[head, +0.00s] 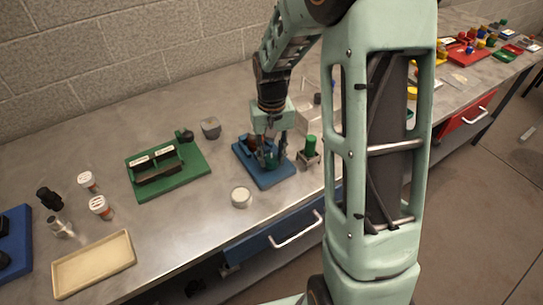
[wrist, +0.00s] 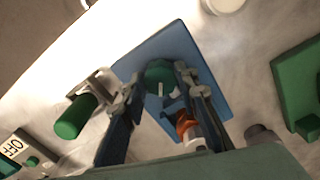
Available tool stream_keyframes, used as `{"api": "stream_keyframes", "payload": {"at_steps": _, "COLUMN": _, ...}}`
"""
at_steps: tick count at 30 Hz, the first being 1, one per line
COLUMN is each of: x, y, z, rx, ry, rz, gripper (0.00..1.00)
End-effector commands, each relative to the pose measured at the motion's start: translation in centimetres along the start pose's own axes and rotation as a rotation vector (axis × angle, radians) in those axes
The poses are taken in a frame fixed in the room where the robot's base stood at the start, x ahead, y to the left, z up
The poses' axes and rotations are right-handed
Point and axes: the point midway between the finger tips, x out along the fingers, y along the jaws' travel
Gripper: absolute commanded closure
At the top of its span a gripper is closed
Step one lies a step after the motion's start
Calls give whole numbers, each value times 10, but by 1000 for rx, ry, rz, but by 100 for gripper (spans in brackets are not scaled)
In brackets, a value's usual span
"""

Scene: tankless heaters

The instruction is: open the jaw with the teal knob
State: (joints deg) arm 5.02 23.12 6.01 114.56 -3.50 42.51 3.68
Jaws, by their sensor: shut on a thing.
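The teal knob (wrist: 160,74) sits on a blue base plate (wrist: 200,65) and shows between my fingertips in the wrist view. My gripper (wrist: 161,78) is shut on the knob, with one finger on each side. In the head view my gripper (head: 268,156) points down over the blue plate (head: 280,181) and largely hides the knob. A copper-coloured part (wrist: 186,126) lies close to the right finger in the wrist view. I cannot tell how far the jaw is open.
A green cylinder on a metal bracket (head: 311,146) stands right of the plate. A green fixture (head: 196,162) is to the left. A round white-topped container (head: 241,197) stands in front. An empty tan tray (head: 94,262) lies at the front left.

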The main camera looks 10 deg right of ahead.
Motion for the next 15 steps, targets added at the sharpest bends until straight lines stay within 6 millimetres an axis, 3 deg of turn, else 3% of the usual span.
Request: {"api": "stream_keyframes", "payload": {"at_steps": 15, "x": -1, "y": 1, "z": -1, "rx": -380, "ry": 1, "rz": 0, "gripper": 96}}
